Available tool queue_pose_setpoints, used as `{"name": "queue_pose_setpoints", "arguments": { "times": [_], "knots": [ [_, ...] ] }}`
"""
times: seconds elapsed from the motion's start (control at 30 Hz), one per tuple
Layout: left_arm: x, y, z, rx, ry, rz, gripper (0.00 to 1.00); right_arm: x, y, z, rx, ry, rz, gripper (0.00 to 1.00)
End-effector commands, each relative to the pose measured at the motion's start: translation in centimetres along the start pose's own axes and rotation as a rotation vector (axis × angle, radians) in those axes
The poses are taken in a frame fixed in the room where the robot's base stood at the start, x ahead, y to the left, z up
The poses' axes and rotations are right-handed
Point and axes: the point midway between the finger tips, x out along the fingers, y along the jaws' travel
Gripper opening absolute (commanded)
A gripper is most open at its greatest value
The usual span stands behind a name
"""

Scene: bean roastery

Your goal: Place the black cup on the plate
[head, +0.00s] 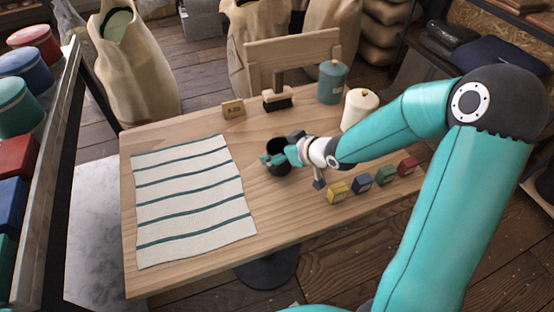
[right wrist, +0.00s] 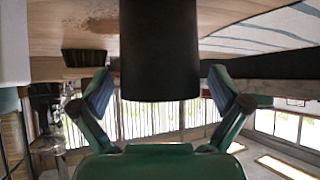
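The black cup (head: 279,169) stands upright on the wooden table, right of the striped cloth. In the right wrist view the cup (right wrist: 160,50) fills the space between the two fingers. My right gripper (head: 279,157) is at the cup, with one finger on either side. In the right wrist view my right gripper (right wrist: 160,88) is open, and a narrow gap shows between each finger and the cup. I see no plate in either view. My left gripper is not in view.
A white cloth with green stripes (head: 190,193) covers the table's left part. Small yellow (head: 337,191), blue (head: 360,182), green (head: 386,175) and red (head: 407,167) boxes stand at right. A brush (head: 278,98), small sign (head: 233,108), teal canister (head: 331,82) and white canister (head: 359,107) stand behind.

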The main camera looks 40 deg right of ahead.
Motion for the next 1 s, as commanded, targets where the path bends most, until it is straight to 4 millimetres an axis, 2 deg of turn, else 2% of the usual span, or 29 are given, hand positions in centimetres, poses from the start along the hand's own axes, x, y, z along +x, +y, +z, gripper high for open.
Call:
{"name": "queue_pose_setpoints", "arguments": {
  "times": [0.03, 0.07, 0.4, 0.77, 1.0],
  "knots": [
    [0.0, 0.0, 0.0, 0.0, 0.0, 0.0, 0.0, 0.0, 0.0, 0.0, 0.0, 0.0, 0.0, 0.88],
    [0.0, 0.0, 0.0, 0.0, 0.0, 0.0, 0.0, 0.0, 0.0, 0.0, 0.0, 0.0, 0.0, 0.83],
    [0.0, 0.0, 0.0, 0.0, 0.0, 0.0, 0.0, 0.0, 0.0, 0.0, 0.0, 0.0, 0.0, 0.27],
    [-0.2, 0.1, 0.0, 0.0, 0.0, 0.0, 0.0, -0.4, 0.0, -0.5, 0.001, 0.001, 0.0, 0.27],
    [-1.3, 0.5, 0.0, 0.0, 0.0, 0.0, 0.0, -2.1, 0.0, -2.8, -0.002, 0.003, 0.001, 0.27]
  ]
}}
